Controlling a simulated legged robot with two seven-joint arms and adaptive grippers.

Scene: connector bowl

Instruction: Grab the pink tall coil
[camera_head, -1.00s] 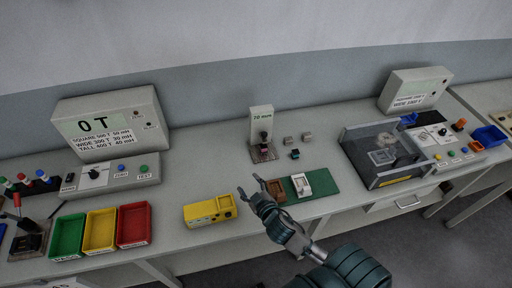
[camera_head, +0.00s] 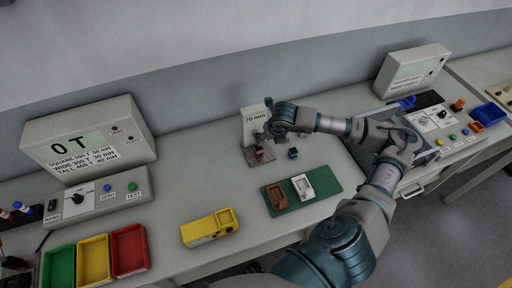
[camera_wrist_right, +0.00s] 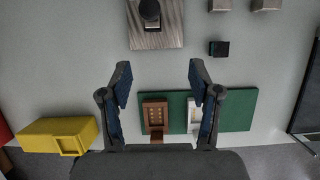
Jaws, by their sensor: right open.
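I cannot pick out a clearly pink tall coil in either view. A small plate with a faint pinkish tint (camera_head: 262,154) lies at the foot of the "70 mm" box (camera_head: 256,122). In the right wrist view a metal plate (camera_wrist_right: 142,40) with a dark round knob (camera_wrist_right: 150,12) on it is at the top. My right gripper (camera_wrist_right: 160,76) is open, with nothing between its fingers. In the head view it (camera_head: 268,132) hangs in front of the box and partly hides the plate. My left gripper is not in view.
A yellow box (camera_head: 210,228) and green, yellow and red bins stand left. My right arm hides part of the right-hand machine.

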